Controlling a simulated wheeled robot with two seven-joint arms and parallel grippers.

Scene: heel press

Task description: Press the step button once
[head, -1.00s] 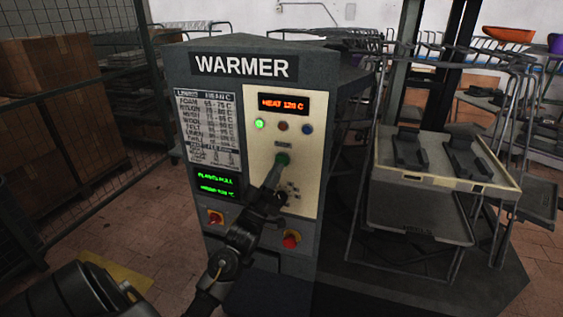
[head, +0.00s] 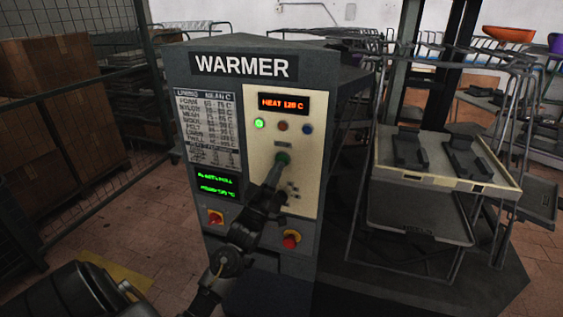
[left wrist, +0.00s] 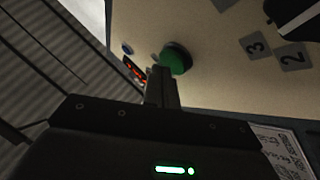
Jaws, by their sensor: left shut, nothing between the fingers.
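The grey warmer cabinet (head: 250,215) stands in the middle of the head view. Its cream panel carries a green button (head: 283,158), which also shows in the left wrist view (left wrist: 178,58). My left gripper (head: 277,168) is shut and empty, with its fingertips at the lower edge of the button. In the left wrist view the fingertips (left wrist: 160,72) overlap the button's edge; I cannot tell whether they touch it or whether it is pushed in. The button's label is too small to read. My right gripper is not in view.
Above the button are a red display (head: 284,104) reading a heat value and a lit green lamp (head: 260,123). Red knobs (head: 291,239) sit lower on the cabinet. A rack with a tray (head: 440,180) stands to the right. Boxes (head: 50,110) stand behind mesh at left.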

